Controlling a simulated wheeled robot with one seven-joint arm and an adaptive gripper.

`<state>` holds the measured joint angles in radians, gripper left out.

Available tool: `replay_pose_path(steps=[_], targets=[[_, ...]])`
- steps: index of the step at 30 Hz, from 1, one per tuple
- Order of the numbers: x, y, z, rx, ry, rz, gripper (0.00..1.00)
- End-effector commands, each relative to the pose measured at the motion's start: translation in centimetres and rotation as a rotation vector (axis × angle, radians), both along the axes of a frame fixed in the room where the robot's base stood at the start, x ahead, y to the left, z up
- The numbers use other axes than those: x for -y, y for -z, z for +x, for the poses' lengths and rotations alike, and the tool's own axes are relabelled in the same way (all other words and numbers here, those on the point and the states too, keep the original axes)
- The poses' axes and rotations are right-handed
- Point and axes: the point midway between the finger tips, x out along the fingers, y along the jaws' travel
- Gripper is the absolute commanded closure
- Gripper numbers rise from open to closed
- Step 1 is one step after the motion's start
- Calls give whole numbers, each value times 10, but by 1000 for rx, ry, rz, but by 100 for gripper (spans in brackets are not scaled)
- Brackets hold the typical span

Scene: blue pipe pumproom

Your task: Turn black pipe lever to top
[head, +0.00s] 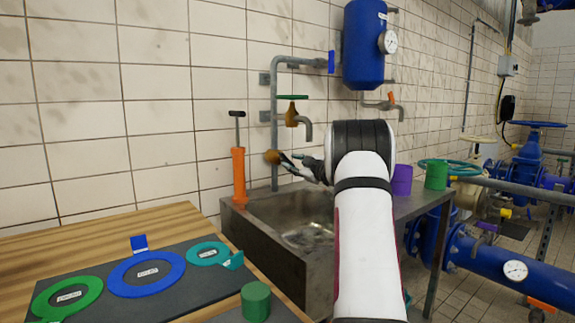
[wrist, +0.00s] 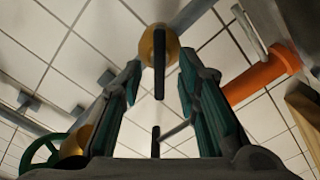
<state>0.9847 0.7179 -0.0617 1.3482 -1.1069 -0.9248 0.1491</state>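The black pipe lever (wrist: 159,65) shows in the wrist view as a narrow black bar on a round brass valve body (wrist: 146,46) on a grey pipe (wrist: 192,14). In the head view the brass body (head: 271,157) is left of my gripper, and the lever is hard to tell from the dark fingers. My gripper (wrist: 161,64) is open, with one green-grey finger on each side of the lever. Gaps show between the lever and both fingertips; no contact is visible. In the head view my gripper (head: 291,162) reaches left above the sink.
An orange pump (head: 239,175) stands left of the valve. A brass tap with a green handle (head: 292,113) is above it. A metal sink (head: 262,235) lies below. A blue tank (head: 363,45) and purple and green cylinders (head: 436,176) are to the right.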

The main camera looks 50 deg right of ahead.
Motion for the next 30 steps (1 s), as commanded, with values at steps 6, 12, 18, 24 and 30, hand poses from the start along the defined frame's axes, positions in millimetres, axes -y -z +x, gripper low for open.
replay_pose_path(steps=[6,12,18,24,30], targets=[[6,1,27,1,-1,0,70],[8,0,34,-1,1,0,70],[8,0,35,0,1,1,70],[8,0,35,0,0,1,100],[8,0,35,0,0,-2,100]])
